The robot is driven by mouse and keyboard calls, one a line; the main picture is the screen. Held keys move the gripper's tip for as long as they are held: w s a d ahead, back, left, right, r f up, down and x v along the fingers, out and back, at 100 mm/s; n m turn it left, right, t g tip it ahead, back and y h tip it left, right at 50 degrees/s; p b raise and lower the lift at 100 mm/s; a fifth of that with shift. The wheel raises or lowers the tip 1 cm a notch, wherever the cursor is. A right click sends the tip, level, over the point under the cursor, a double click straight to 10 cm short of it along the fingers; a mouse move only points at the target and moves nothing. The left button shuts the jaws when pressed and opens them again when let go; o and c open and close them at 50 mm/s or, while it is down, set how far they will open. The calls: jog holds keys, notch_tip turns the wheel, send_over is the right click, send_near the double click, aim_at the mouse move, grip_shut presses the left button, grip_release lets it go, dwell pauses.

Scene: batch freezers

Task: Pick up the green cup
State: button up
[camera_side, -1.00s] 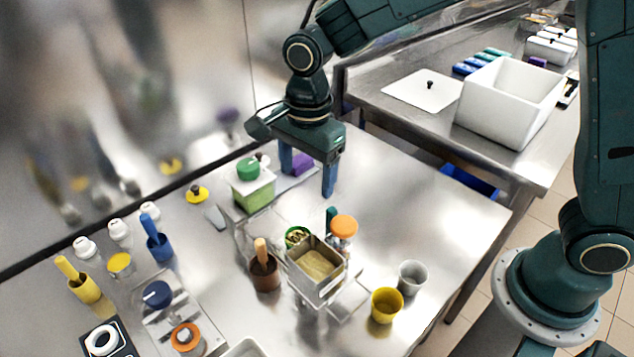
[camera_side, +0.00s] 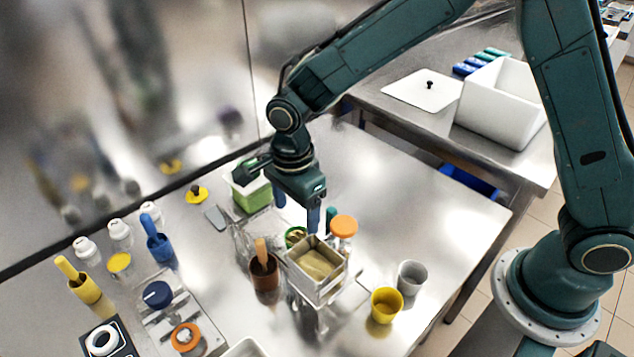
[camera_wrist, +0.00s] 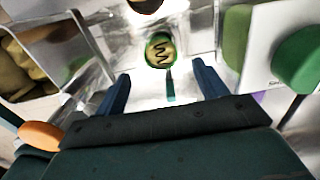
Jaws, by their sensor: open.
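The green cup (camera_side: 294,235) stands on the steel table, between the metal tin and the green-lidded tub, partly hidden behind the tin. In the wrist view the green cup (camera_wrist: 150,42) is seen from above, upright, with a tan, dark-striped filling. My gripper (camera_side: 297,211) points down just above and behind the cup in the side view. In the wrist view my gripper (camera_wrist: 162,87) is open and empty, with the cup beyond the gap between its blue fingers.
A metal tin (camera_side: 318,287) with tan contents stands close beside the cup. A brown holder (camera_side: 265,282), an orange-topped container (camera_side: 343,227) and a green tub (camera_side: 252,198) crowd around it. The yellow cup (camera_side: 386,305) and grey cup (camera_side: 411,278) stand right. The table's back right is clear.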

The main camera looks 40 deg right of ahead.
aim_at(298, 236)
jog(key=shift+f, duration=1.6)
jog(key=shift+f, duration=0.1)
jog(key=shift+d+f, duration=0.1)
jog(key=shift+f, duration=2.35)
jog(key=shift+c, duration=0.2)
jog(key=c, duration=1)
